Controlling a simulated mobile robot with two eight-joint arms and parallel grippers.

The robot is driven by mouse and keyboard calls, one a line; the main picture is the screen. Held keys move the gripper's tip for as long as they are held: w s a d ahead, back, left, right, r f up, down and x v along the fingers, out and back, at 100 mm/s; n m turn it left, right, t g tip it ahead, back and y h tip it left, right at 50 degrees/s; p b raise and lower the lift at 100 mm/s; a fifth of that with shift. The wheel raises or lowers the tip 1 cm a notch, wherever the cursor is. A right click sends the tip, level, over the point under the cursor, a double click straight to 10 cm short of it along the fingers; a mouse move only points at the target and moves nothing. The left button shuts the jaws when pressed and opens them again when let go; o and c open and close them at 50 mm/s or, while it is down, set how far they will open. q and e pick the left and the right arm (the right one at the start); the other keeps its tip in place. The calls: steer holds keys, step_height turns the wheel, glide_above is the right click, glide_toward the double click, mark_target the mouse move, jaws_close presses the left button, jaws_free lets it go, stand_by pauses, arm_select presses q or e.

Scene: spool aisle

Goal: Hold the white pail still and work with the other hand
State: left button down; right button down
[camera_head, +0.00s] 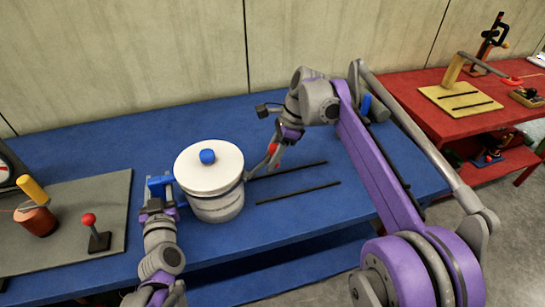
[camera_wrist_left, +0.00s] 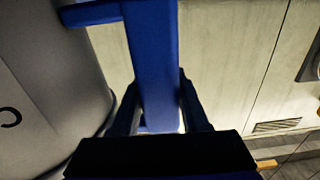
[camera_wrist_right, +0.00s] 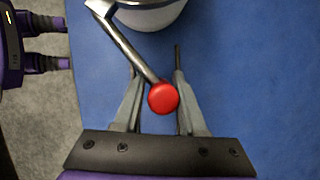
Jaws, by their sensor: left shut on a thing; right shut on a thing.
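The white pail (camera_head: 217,207) stands upright on the blue table, with a white lid (camera_head: 208,172) and a blue knob (camera_head: 207,156) on top. My left gripper (camera_head: 160,190) is at its left side, shut on a blue handle; the handle (camera_wrist_left: 155,60) runs between the fingers in the left wrist view, beside the grey-looking pail wall (camera_wrist_left: 45,85). A metal crank (camera_wrist_right: 128,42) with a red ball knob (camera_wrist_right: 163,97) reaches out from the pail's right side. My right gripper (camera_head: 274,155) is shut on the crank's knob end.
Two dark strips (camera_head: 298,192) lie on the blue table (camera_head: 330,220) right of the pail. At left, a grey board (camera_head: 75,255) carries a red-knobbed lever (camera_head: 98,240) and a reddish cup with a yellow handle (camera_head: 36,218). A red table (camera_head: 440,115) stands at right.

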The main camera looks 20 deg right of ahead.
steer(key=w+a+n+g, duration=0.2)
steer(key=w+a+n, duration=0.1)
steer(key=a+n, duration=0.3)
steer(key=shift+w+a+n+g, duration=0.2)
steer(key=shift+w+n+g, duration=0.2)
steer(key=shift+n, duration=0.2)
steer(key=shift+a, duration=0.1)
stand_by(0.4)
steer(key=c, duration=0.6)
jaws_free()
